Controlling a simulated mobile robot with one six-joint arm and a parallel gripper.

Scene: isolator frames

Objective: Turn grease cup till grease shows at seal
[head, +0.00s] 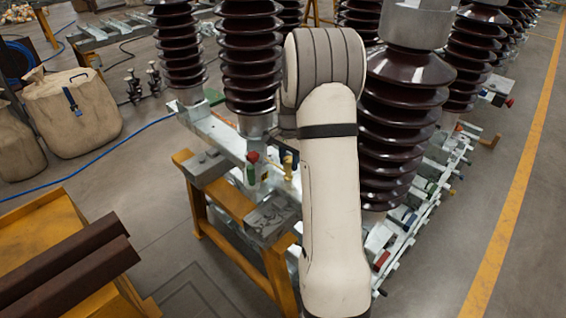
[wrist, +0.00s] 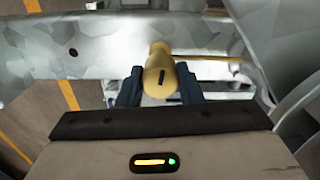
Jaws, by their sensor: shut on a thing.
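The grease cup (wrist: 159,66) is a small yellow, brass-like rounded piece with a dark slot mark on its near end. It sits against a galvanized steel beam (wrist: 100,48) in the wrist view. My gripper (wrist: 160,88) is shut on the grease cup, with one dark finger on each side of it. In the head view the brass-coloured cup (head: 288,167) shows just left of my arm, at the end of the steel frame. I cannot make out the seal or any grease in either view.
Tall brown ribbed insulators (head: 248,60) stand on the frame around my arm. A yellow trestle (head: 235,250) holds up the near end. A red knob (head: 253,157) sits close left of the cup. Beige bags (head: 75,110) and a blue hose (head: 120,150) lie left.

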